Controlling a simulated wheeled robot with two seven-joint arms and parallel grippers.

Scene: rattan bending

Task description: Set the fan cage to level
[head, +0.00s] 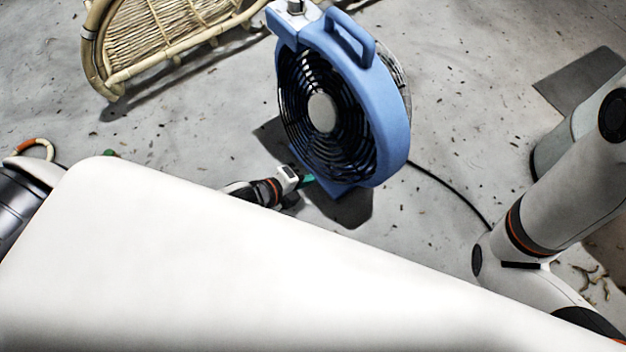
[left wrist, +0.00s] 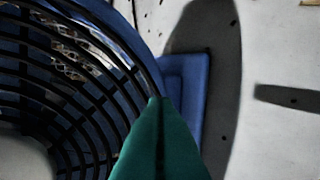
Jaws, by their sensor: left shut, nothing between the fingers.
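The blue fan (head: 395,120) stands on the floor, with its round black cage (head: 300,75) and pale hub facing the lower left. The camera looks down at a slant, so I cannot tell whether the cage is level. My left gripper (head: 307,178) is at the lower front edge of the fan, with its teal fingers shut and empty. In the left wrist view the shut fingers (left wrist: 160,145) are beside the cage (left wrist: 75,85) and in front of the blue base (left wrist: 187,90). I cannot tell whether they touch the fan. My right gripper is not in view.
A rattan seat (head: 165,38) stands at the upper left. A black cable (head: 450,190) runs from the fan to the right. A dark flat mat (head: 580,80) lies at the upper right. Floor between the rattan seat and the fan is clear apart from small debris.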

